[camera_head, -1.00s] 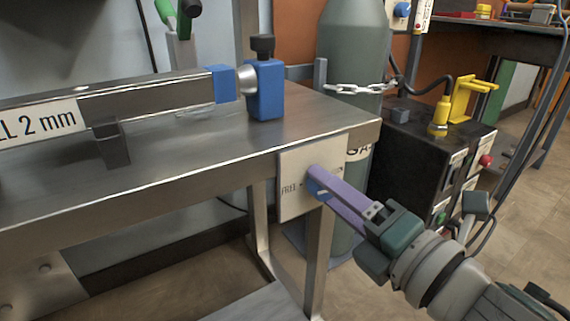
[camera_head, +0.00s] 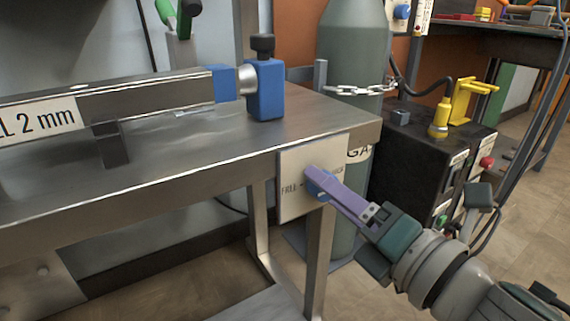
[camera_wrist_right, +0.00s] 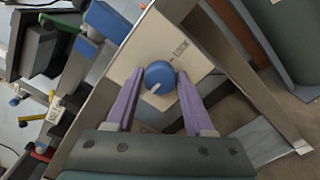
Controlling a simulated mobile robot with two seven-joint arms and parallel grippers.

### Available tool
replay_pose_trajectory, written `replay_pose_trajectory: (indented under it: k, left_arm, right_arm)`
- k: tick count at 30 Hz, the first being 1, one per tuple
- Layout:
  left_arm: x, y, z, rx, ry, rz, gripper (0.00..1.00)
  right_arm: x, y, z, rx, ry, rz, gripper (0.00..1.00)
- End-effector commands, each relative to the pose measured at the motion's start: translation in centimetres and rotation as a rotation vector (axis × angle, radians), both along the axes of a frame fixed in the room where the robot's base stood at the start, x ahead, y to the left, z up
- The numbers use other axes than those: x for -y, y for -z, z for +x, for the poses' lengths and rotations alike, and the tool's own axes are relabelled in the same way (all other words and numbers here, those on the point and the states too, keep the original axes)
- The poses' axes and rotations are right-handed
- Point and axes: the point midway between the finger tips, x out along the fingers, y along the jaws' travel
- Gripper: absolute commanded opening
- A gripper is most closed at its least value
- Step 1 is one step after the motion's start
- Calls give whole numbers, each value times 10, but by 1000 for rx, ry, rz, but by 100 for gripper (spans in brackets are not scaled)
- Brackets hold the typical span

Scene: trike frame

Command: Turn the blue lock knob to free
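The blue lock knob (camera_wrist_right: 160,77) sits on a pale label plate (camera_head: 291,209) on the front of the bench. The word FREE reads on the plate left of the knob in the head view; a marking on the other side is mostly covered. The knob's white mark points to the lower left in the wrist view. My right gripper (camera_wrist_right: 161,74) has its purple fingers on either side of the knob, close against it. In the head view the right gripper (camera_head: 313,179) partly hides the knob (camera_head: 320,191). My left gripper is not in view.
A steel bench (camera_head: 200,150) carries a bar and a blue clamp block (camera_head: 265,90). A grey gas cylinder (camera_head: 350,60) with a chain stands behind its right corner. A dark machine (camera_head: 410,150) with a yellow bracket stands at the right. Floor (camera_head: 530,180) shows at the far right.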

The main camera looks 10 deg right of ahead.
Motion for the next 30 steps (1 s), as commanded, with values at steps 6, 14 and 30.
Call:
replay_pose_trajectory:
  k: [6,14,30]
  left_arm:
    - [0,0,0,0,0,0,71]
    - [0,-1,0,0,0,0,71]
    - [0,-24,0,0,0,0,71]
  right_arm:
    - [0,0,0,-1,0,2,76]
    - [1,0,-2,-3,1,2,76]
    - [31,0,-86,-4,2,3,76]
